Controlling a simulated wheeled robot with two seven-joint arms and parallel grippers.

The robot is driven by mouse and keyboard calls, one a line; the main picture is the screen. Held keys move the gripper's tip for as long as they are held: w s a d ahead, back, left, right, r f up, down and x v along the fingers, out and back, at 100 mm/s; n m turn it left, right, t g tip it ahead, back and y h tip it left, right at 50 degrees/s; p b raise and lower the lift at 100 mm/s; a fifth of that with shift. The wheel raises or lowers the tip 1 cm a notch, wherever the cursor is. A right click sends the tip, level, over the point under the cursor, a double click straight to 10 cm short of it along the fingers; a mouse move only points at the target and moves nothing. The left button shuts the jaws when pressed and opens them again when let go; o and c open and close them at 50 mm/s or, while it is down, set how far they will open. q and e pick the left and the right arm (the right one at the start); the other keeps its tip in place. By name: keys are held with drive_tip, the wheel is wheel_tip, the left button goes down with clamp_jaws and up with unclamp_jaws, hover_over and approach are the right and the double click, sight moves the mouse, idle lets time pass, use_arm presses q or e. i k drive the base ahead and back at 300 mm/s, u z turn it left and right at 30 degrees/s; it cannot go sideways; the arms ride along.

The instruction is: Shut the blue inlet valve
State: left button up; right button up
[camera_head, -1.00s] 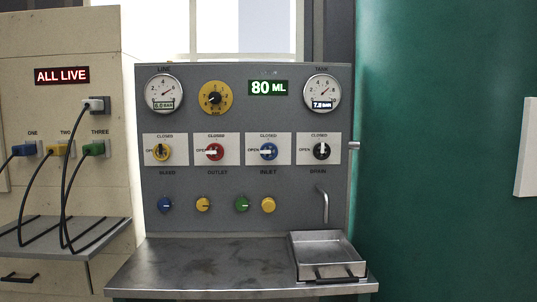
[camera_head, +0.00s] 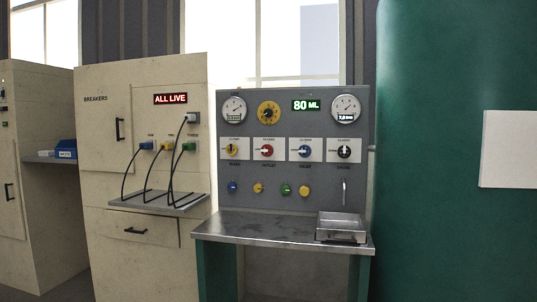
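The blue inlet valve (camera_head: 304,151) is a round blue knob with a pale handle on a white plate, third from the left in the row of valves on the grey panel (camera_head: 255,205). Its handle appears to point left, toward the OPEN side, though it is small in this view. Neither of my grippers shows in the view.
A steel bench (camera_head: 265,228) with a metal tray (camera_head: 341,224) juts out below the panel. A beige breaker cabinet (camera_head: 105,190) with a cable shelf (camera_head: 160,202) stands left. A large green tank (camera_head: 440,230) stands right. Gauges and an 80 ML display (camera_head: 306,105) are above the valves.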

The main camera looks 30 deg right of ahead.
sight(304, 151)
drive_tip(key=z, duration=0.7)
drive_tip(key=i, duration=0.6)
drive_tip(key=z, duration=0.65)
drive_tip(key=i, duration=0.95)
drive_tip(key=u, duration=0.3)
